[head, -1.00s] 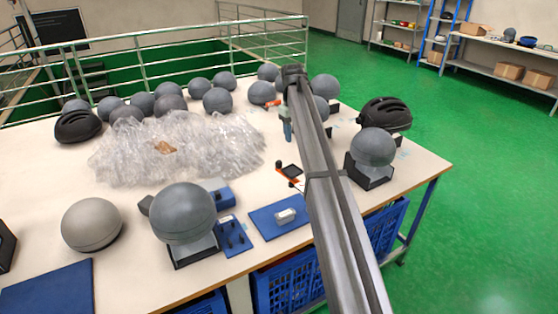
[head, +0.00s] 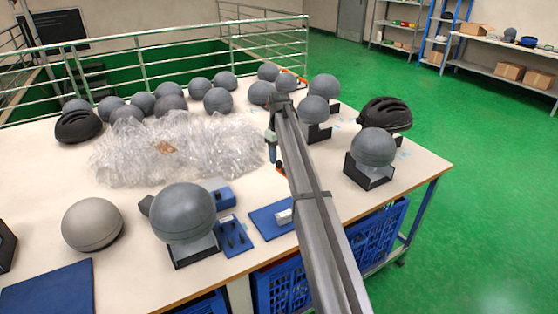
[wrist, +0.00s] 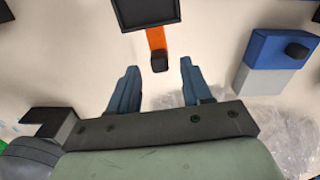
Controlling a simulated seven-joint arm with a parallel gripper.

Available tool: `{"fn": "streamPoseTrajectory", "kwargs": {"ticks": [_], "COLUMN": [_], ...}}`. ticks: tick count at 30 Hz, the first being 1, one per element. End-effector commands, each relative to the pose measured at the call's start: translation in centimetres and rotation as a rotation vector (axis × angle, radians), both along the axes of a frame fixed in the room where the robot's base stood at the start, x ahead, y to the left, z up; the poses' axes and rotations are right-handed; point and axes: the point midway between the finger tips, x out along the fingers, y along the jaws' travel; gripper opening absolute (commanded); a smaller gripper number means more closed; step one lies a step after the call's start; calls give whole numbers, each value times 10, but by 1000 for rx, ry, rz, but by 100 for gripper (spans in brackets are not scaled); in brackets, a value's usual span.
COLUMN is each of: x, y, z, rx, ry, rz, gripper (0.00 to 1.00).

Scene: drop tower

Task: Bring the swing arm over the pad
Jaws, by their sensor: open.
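In the wrist view an orange bar (wrist: 156,38), which looks like the swing arm, carries a black knob (wrist: 160,61) at its near end. Its far end meets a dark square plate (wrist: 146,11) at the top edge; I cannot tell whether this plate is the pad. My gripper (wrist: 159,68) is open, with its two blue fingers apart. The knob shows between the fingertips, slightly beyond them, with no visible contact. In the head view my gripper (head: 272,158) is above the table, and a small orange and black part (head: 281,168) shows beside it. My arm hides most of the mechanism there.
Clear plastic wrap (head: 180,148) lies left of my gripper. A blue box (wrist: 278,52) stands to the right in the wrist view. Grey headforms (head: 185,212), dark helmets (head: 385,114) and a blue mat (head: 263,221) occupy the table (head: 330,230).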

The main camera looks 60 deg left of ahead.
Motion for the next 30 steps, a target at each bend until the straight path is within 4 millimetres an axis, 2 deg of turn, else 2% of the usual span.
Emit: {"fn": "streamPoseTrajectory", "kwargs": {"ticks": [7, 18, 30], "x": [0, 0, 0], "y": [0, 0, 0], "z": [-22, -25, -25], "rx": [1, 1, 0], "ry": [0, 0, 0], "rz": [0, 0, 0], "gripper": [49, 49, 12]}}
